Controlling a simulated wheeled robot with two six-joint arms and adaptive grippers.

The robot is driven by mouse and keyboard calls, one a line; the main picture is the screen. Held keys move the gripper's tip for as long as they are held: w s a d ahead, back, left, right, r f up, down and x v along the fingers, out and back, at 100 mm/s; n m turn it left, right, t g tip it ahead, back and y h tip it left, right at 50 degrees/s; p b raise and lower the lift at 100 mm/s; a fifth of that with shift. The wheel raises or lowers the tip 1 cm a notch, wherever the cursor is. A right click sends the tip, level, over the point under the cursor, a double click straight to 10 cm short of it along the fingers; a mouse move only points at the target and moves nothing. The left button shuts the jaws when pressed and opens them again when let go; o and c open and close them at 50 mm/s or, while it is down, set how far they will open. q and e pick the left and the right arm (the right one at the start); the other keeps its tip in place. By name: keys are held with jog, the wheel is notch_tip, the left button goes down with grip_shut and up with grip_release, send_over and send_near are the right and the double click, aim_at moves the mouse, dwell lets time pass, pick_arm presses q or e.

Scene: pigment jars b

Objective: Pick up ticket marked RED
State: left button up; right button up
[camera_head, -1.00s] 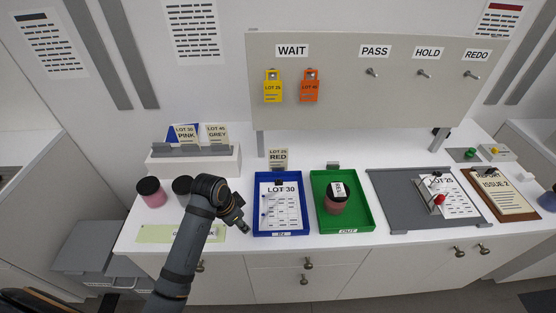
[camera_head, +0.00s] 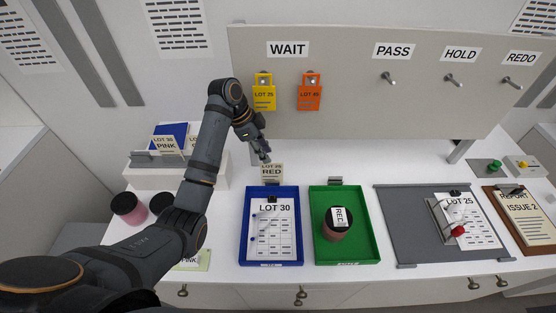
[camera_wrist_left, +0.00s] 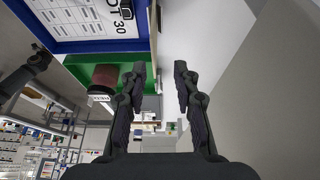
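The cream ticket marked RED (camera_head: 271,172), with LOT 25 above, stands upright behind the blue tray (camera_head: 247,225), below the hanging board. My left gripper (camera_head: 263,154) is just above and slightly left of the ticket in the head view. In the left wrist view, its two fingers (camera_wrist_left: 158,78) are apart, with nothing seen held between them. I cannot clearly make out the ticket there; a thin strip beside the blue tray may be its edge. Whether a finger touches the ticket cannot be told.
A yellow tag (camera_head: 264,97) and an orange tag (camera_head: 309,97) hang under WAIT close above my left gripper. The green tray (camera_head: 365,250) holds a dark-lidded jar (camera_head: 337,225). A stepped stand (camera_head: 205,174) with tickets and jars (camera_head: 127,208) are left, partly behind my arm.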

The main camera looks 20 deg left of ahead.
aim_at(276, 171)
jog(key=s+r+p, duration=0.1)
jog(key=s+p, duration=0.1)
jog(key=s, duration=0.5)
pick_arm(q)
jog(key=f, duration=0.1)
jog(key=d+f, duration=0.1)
jog(key=s+d+f, duration=0.1)
jog(key=f, duration=0.1)
jog(key=shift+w+d+f, duration=0.15)
jog(key=shift+w+f, duration=0.1)
jog(key=shift+f, duration=0.1)
jog(key=p+x, duration=0.2)
jog(key=x, duration=0.2)
jog(key=shift+w+f, duration=0.1)
jog(key=shift+f, duration=0.15)
grip_shut()
pick_arm(e)
jog(key=w+r, duration=0.3)
